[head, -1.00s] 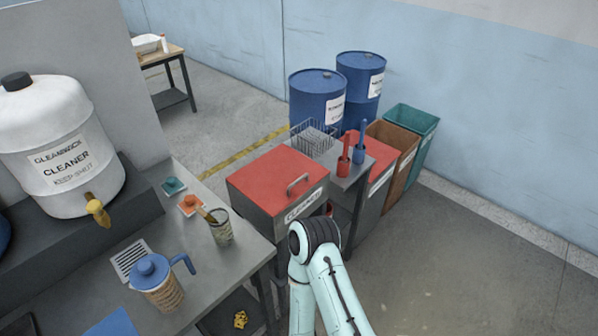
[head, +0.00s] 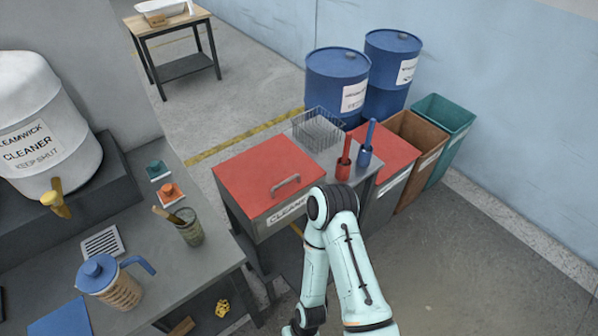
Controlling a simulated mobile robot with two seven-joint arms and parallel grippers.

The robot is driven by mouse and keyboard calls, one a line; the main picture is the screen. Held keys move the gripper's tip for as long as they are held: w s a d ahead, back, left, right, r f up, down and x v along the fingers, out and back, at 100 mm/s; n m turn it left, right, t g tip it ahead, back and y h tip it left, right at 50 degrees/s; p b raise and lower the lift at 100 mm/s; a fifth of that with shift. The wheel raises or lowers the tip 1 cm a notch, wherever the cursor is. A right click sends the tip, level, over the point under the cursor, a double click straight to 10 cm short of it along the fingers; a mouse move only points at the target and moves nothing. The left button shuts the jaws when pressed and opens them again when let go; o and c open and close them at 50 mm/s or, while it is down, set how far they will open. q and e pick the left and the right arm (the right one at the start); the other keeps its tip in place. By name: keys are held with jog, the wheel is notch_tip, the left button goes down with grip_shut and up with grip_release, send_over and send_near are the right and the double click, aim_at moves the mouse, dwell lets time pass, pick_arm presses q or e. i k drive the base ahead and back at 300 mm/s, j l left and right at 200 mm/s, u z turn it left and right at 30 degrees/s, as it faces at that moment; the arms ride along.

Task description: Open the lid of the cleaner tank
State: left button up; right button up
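The cleaner tank (head: 286,219) is a grey box with a closed red lid (head: 262,172) and a metal bar handle (head: 286,184) near the lid's front edge. A white label on its front is partly hidden by my arm. My arm reaches in from the bottom, with its elbow just in front of the tank's right front corner. Neither gripper shows in the head view. A white drum labelled cleaner (head: 40,125), with a yellow tap, stands at the left on a dark ledge.
A grey bench (head: 150,235) at the left holds a blue-lidded jug (head: 110,283) and a brush cup (head: 188,228). Right of the tank are a wire basket (head: 318,130), red and blue brush holders, a second red-lidded bin (head: 385,150), brown and green bins, and blue barrels. Floor at right is clear.

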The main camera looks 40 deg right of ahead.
aim_at(263, 177)
jog(key=l, duration=1.5)
jog(key=i, duration=0.05)
